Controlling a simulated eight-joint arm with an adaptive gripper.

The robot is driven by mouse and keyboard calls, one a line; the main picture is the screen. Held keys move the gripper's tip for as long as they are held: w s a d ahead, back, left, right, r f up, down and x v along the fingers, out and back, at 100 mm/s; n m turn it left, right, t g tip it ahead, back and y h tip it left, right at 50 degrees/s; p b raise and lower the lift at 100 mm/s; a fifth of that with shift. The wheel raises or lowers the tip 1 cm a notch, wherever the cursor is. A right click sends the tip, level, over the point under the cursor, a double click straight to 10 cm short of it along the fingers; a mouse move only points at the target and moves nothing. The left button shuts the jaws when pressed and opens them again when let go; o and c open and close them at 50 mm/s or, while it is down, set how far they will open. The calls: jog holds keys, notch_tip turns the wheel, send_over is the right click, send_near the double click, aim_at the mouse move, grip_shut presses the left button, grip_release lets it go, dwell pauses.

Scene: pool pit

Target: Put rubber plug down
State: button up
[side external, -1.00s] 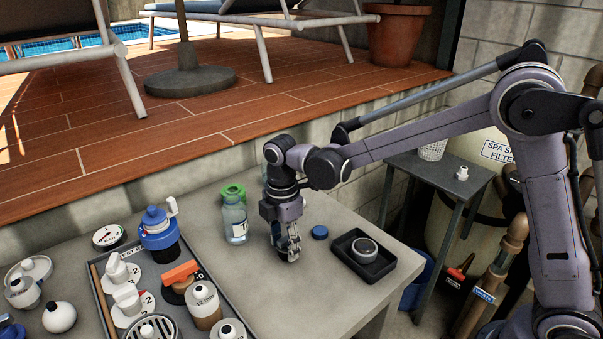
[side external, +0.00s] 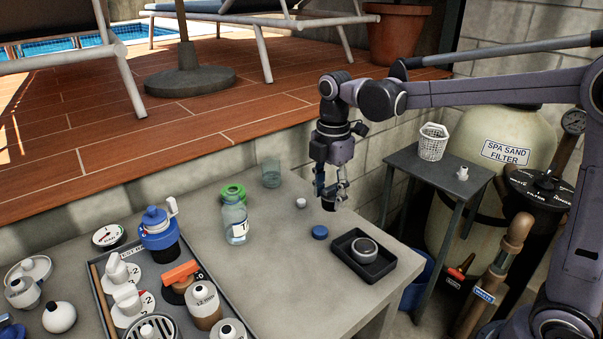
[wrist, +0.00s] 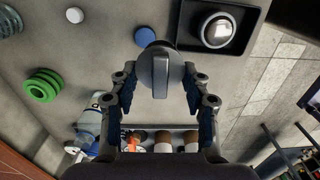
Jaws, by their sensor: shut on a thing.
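My gripper (side external: 331,190) is raised above the grey table near its back right edge. It is shut on the rubber plug (wrist: 161,75), a dark grey round piece with an upright fin, which sits between the fingertips (wrist: 160,84) in the wrist view. In the side view the plug (side external: 328,204) is a small dark shape under the fingers, mostly hidden. It appears clear of the table (side external: 262,285).
A blue disc (side external: 320,232) and a black tray (side external: 345,262) holding a round grey-rimmed piece (side external: 364,249) lie close by. A white cap (side external: 301,203), clear bottle (side external: 235,222), green rings (side external: 233,191) and glass (side external: 270,174) stand left. The table's front middle is clear.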

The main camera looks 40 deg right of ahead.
jog(key=shift+s+d+r, duration=0.2)
jog(key=shift+d, duration=0.05)
jog(key=s+a, duration=0.4)
jog(key=s, duration=0.7)
jog(key=a+f, duration=0.2)
jog(key=a, duration=0.1)
jog(key=a+f, duration=0.2)
jog(key=a, duration=0.2)
jog(key=a+f, duration=0.2)
jog(key=a, duration=0.2)
jog(key=shift+f, duration=2.3)
jog(key=shift+f, duration=0.1)
jog(key=o, duration=1.2)
jog(key=shift+c, duration=0.2)
